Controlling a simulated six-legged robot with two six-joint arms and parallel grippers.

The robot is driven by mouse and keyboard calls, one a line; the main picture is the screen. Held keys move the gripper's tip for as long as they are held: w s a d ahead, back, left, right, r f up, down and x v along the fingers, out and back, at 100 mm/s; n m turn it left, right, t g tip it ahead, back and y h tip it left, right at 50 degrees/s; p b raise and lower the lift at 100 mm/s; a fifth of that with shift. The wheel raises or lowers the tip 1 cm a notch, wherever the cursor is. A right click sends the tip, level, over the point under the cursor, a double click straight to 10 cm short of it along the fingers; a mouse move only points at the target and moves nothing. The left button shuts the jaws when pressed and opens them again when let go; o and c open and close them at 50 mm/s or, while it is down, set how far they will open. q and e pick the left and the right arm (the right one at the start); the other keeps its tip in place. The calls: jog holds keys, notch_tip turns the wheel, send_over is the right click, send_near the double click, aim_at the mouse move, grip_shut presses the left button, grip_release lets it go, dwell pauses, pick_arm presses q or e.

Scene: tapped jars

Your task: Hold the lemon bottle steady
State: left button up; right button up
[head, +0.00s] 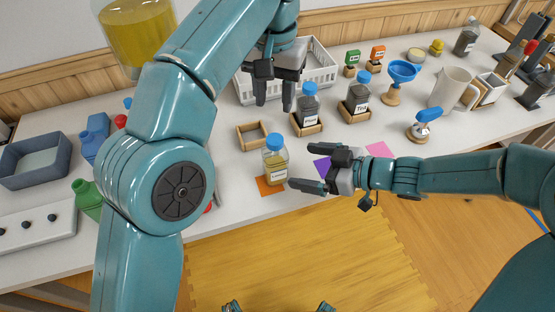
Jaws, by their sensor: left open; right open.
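The lemon bottle seems to be the clear bottle (276,162) with a blue cap and yellow contents; its label is too small to read surely. It stands upright on an orange mat (268,187) near the table's front edge. My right gripper (318,172) is open and empty just right of the bottle, apart from it, its fingers pointing left. My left gripper (273,98) is open and empty, above and behind the bottle, fingers pointing down in front of a white basket.
Two dark-filled bottles (308,104) (357,92) stand in wooden holders behind. An empty wooden holder (251,135) is behind the lemon bottle. The white basket (322,68) is farther back. A blue funnel (403,72) and white mug (452,88) stand right. Purple and pink mats (380,149) lie nearby.

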aim_at(275, 162)
jog(key=x, duration=0.9)
jog(key=shift+w+a, duration=0.1)
jog(key=shift+a, duration=0.1)
jog(key=c, duration=1.2)
pick_arm(q)
jog(key=shift+s, duration=0.1)
pick_arm(e)
jog(key=shift+o, duration=0.2)
pick_arm(q)
jog(key=shift+o, duration=0.3)
